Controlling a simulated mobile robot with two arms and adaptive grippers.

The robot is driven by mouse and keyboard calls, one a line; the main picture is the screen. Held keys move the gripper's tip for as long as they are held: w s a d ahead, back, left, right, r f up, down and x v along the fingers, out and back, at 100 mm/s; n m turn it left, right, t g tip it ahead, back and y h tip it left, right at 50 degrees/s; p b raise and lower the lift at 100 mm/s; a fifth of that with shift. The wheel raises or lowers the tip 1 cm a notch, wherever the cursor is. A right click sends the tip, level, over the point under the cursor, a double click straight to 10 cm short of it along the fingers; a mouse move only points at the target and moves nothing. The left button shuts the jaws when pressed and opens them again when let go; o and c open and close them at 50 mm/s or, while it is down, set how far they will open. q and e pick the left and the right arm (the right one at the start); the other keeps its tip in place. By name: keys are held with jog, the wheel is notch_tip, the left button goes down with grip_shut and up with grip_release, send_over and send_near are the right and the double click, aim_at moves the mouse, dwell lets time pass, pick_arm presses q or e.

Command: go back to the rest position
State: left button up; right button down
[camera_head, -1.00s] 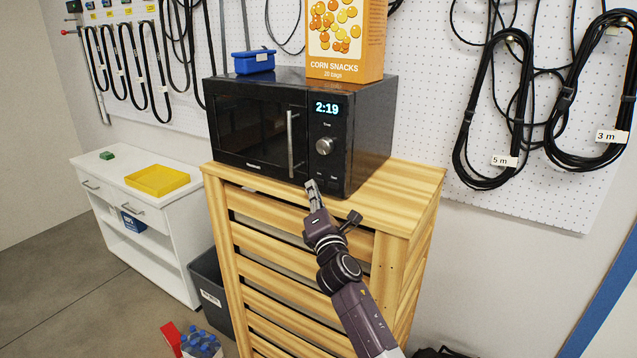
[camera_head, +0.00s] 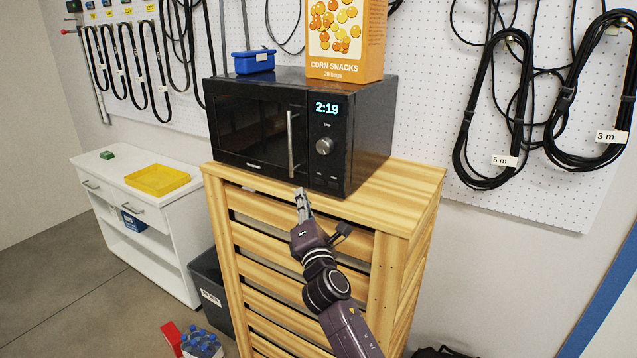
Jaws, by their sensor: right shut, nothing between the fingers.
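My right gripper (camera_head: 301,196) is shut and empty. It is in front of the wooden slatted cabinet (camera_head: 412,212), near its top front edge and just below the black microwave (camera_head: 262,130) in the picture. The microwave's door is closed, and its display reads 2:19. My right arm comes in from the bottom. My left gripper is not in view.
An orange corn snacks box (camera_head: 345,40) and a blue container (camera_head: 254,62) stand on the microwave. A white cabinet (camera_head: 150,262) with a yellow tray (camera_head: 157,181) stands at left, and a dark bin (camera_head: 210,295) beside it. Cables (camera_head: 487,120) hang on the pegboard.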

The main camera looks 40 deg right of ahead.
dwell(0.4)
jog(key=s+a+f+m+g+y+b, duration=0.1)
jog(key=s+a+f+m+g+y, duration=0.15)
jog(key=f, duration=1.15)
jog(key=s+a+f+m+g+y+b, duration=0.1)
jog(key=s+a+f+g, duration=0.15)
jog(key=f, duration=1.15)
jog(key=s+a+f+m+g+y, duration=0.2)
jog(key=a+f, duration=0.1)
jog(key=f, duration=1.2)
jog(key=s+a+f+m+g+y+b, duration=0.1)
jog(key=s+a+f+m+g, duration=0.15)
jog(key=s+f, duration=0.65)
jog(key=s+a+f+m+g+b, duration=0.1)
jog(key=s+a+f+m+g, duration=0.15)
jog(key=s+f, duration=0.65)
jog(key=s+a+f+m+g, duration=0.1)
jog(key=s+f, duration=0.4)
jog(key=s, duration=0.6)
jog(key=s+a+f+m+g+y+b, duration=0.1)
jog(key=s+f, duration=0.5)
jog(key=s, duration=0.6)
jog(key=s+a+f+m+g, duration=0.2)
jog(key=s+f+m+g, duration=0.2)
jog(key=s, duration=0.7)
notch_tip(320, 180, down, 2)
jog(key=shift+s+a+f+m, duration=0.25)
jog(key=shift+a+m, duration=0.1)
jog(key=shift+m, duration=0.1)
jog(key=shift+y, duration=0.25)
